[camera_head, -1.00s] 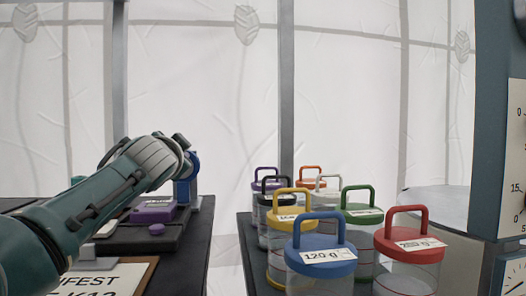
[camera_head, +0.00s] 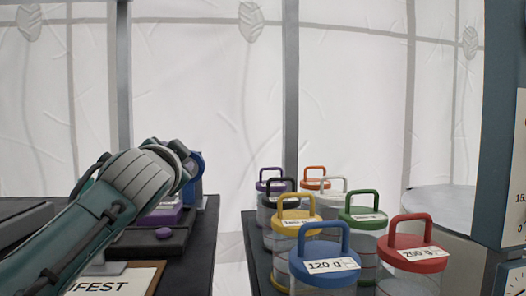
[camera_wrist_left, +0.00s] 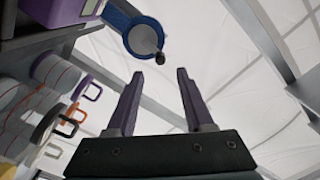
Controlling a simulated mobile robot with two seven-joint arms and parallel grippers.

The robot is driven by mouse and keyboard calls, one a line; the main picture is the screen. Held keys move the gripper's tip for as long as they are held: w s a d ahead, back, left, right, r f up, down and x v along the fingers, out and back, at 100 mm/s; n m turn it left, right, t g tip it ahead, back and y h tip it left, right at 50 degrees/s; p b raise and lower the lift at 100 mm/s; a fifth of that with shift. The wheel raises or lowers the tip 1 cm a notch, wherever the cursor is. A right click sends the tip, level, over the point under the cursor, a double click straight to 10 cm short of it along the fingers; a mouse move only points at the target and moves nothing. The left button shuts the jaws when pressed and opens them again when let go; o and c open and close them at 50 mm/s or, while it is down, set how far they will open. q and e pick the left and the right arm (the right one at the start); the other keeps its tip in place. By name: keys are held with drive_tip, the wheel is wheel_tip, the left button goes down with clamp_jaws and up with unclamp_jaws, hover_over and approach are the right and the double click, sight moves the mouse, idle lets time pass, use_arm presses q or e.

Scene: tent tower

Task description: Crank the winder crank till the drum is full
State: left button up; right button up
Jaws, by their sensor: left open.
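The blue winder (camera_head: 198,172) stands at the far end of the left table, partly hidden behind my left arm in the head view. In the left wrist view the winder (camera_wrist_left: 118,17) shows as a blue ring around a grey round part (camera_wrist_left: 144,40). A small dark knob (camera_wrist_left: 160,58), seemingly the crank's grip, sticks out at its lower right. My left gripper (camera_wrist_left: 160,73) is open and empty, its fingers pointing towards the knob and apart from it. The fingers are hidden in the head view. I cannot tell how full the drum is. My right gripper is not in view.
A purple device (camera_head: 162,217) and a manifest clipboard (camera_head: 118,280) lie on the left table (camera_head: 200,250). Several lidded jars, including blue (camera_head: 325,257) and red (camera_head: 412,257) ones, crowd the right table. A tall scale stands at far right. A gap separates the tables.

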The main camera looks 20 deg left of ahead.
use_arm(q)
drive_tip(key=shift+v, duration=1.8)
drive_tip(key=shift+p, duration=0.3)
drive_tip(key=s+d+r+g+h+p, duration=0.25)
drive_tip(key=s+d+g+p, duration=0.2)
drive_tip(key=s+p, duration=0.55)
drive_tip(key=s+d+r+n+g+h+p, duration=0.1)
drive_tip(key=s+d+g+h+p, duration=0.4)
drive_tip(key=s+p, duration=0.55)
drive_tip(key=s+d+r+g+h+p, duration=0.25)
drive_tip(key=s+d+p, duration=0.45)
drive_tip(key=s, duration=0.5)
wheel_tip(320, 180, up, 35)
drive_tip(key=a+p, duration=0.1)
drive_tip(key=p, duration=3.5)
drive_tip(key=shift+w+y, duration=0.4)
drive_tip(key=shift+f, duration=0.2)
drive_tip(key=shift+a, duration=0.1)
